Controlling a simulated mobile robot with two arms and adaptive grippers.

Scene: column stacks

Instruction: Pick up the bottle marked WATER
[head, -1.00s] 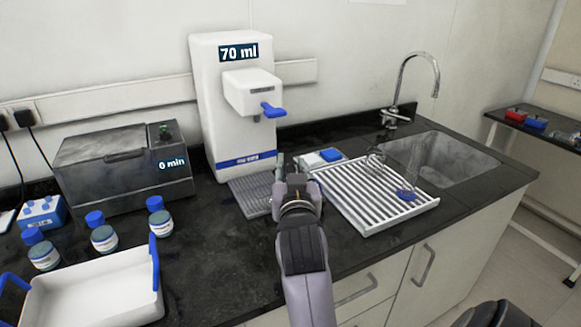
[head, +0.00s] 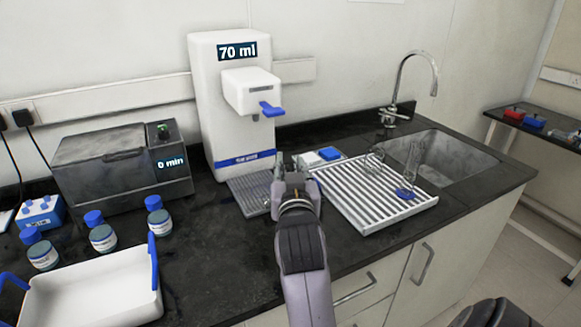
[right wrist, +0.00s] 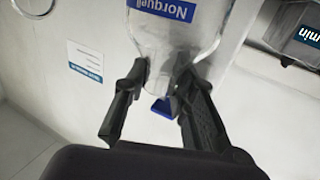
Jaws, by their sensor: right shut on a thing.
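My right gripper (head: 290,165) is over the counter, between the dispenser's drip tray and the white rack. The vessel has a blue label reading something like "Norquell". A small blue part shows between the fingers. I cannot read WATER on it, and in the head view the gripper hides it. Three small bottles with blue caps (head: 103,238) stand at the left, their labels too small to read. My left gripper is not in view.
A white dispenser (head: 210,90) reading 70 ml stands at the back, left of the gripper. A metal bath (head: 80,165) reads 0 min. The ribbed white rack (head: 350,190) holds glassware beside the sink (head: 450,160). A white tray (head: 95,290) lies front left.

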